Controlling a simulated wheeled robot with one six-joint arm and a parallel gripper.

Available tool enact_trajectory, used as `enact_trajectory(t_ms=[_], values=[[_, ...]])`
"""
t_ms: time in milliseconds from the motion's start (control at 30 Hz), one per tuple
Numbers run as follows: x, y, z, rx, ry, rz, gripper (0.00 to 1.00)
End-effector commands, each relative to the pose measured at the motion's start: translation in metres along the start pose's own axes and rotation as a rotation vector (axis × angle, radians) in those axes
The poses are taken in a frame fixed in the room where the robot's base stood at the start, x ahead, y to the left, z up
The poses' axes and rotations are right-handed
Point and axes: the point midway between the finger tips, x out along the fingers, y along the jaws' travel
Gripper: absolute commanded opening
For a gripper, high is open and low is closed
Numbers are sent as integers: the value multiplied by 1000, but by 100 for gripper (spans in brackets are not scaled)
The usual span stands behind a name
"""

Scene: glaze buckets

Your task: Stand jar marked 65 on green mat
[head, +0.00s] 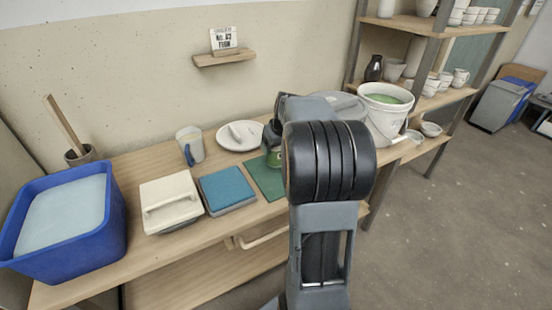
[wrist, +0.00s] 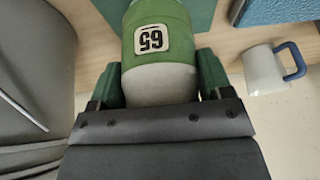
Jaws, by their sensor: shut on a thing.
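The jar marked 65 (wrist: 158,45) is green with a pale grey-white band, and its white label reads upside down in the wrist view. My gripper (wrist: 160,82) is shut on it, with one green finger pad on each side. The green mat (head: 265,179) lies flat on the bench below the jar, partly covered by my arm. I cannot tell whether the jar touches the mat.
A blue tile stack (head: 227,188) lies left of the mat. A mug with a blue handle (head: 190,145) and a white plate (head: 239,136) stand behind. A white bucket of green glaze (head: 385,110) stands right. A lidded white box (head: 170,200) and blue tub (head: 68,215) are farther left.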

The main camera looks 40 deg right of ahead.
Motion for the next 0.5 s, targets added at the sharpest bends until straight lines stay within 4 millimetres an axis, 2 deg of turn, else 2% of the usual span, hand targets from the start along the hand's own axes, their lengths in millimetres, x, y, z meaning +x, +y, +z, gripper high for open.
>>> enact_trajectory(t_ms=[233, 500], values=[[35, 0, 14, 0, 0, -1, 39], [38, 0, 16, 0, 2, 1, 39]])
